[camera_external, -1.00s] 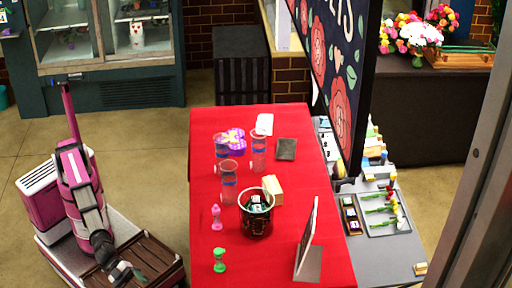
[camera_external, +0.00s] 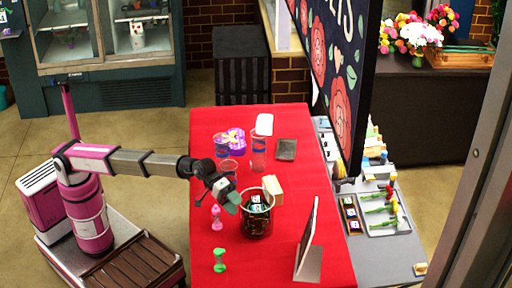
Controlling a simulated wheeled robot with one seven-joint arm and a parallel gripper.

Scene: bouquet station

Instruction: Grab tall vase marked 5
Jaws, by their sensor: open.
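Several clear vases with blue bands stand on the red-covered table: a tall one (camera_external: 259,151) at the back, one (camera_external: 221,146) at the back left beside a purple flower-shaped item, and one (camera_external: 230,166) nearer the front. No number can be read on any of them at this size. My gripper (camera_external: 231,202) is open and reaches over the table from the left. It is in front of the nearest vase in the picture and hides its lower part. Whether it touches that vase cannot be told.
A dark pot with items in it (camera_external: 257,222) stands just right of my gripper. A pink hourglass (camera_external: 216,217) and a green hourglass (camera_external: 219,260) are at the front left. A standing frame (camera_external: 308,245) is at the front right. The red table (camera_external: 270,268) is clear between them.

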